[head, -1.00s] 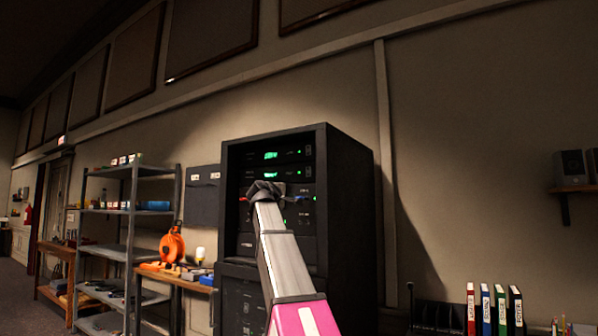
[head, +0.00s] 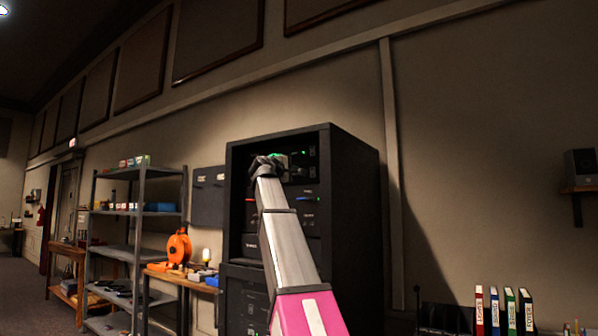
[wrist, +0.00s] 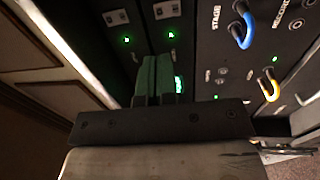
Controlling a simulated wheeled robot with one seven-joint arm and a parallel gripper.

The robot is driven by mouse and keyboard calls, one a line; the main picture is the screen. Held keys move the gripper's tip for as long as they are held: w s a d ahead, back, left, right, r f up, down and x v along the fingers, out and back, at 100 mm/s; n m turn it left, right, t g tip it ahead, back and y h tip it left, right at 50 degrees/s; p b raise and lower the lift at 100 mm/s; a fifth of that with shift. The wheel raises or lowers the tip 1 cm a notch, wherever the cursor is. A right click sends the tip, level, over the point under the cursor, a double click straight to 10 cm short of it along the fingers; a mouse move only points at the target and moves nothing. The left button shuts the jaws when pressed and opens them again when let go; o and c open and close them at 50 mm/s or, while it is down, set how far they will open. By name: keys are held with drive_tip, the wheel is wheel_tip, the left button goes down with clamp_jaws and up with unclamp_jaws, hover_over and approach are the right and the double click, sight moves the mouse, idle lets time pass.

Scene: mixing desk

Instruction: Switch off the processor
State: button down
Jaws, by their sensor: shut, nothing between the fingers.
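A black equipment rack (head: 352,205) stands against the wall in the head view, with several units in its front. My gripper (head: 268,162) is at its upper units and hides part of their panels. In the wrist view my gripper's fingers (wrist: 158,78) are together, empty and lit green. A green display (wrist: 179,84) shows beside them. Beyond the fingers are two small switches, one at the left (wrist: 117,17) and one at the right (wrist: 167,9), each with a lit green lamp. I cannot read which unit is the processor, or tell whether the fingers touch a panel.
A panel marked STAGE has a blue cable (wrist: 241,27) and a yellow cable (wrist: 269,86) looping out near my gripper. A grey shelf (head: 125,250) and a bench with an orange reel (head: 179,246) stand left of the rack. Binders (head: 510,312) stand at the lower right.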

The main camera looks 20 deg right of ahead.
sight(313, 169)
drive_tip(key=x, duration=1.3)
drive_tip(key=shift+w+d+r, duration=0.1)
drive_tip(key=shift+d+r, duration=0.05)
drive_tip(key=r+v, duration=0.3)
drive_tip(key=v, duration=1.1)
idle(0.3)
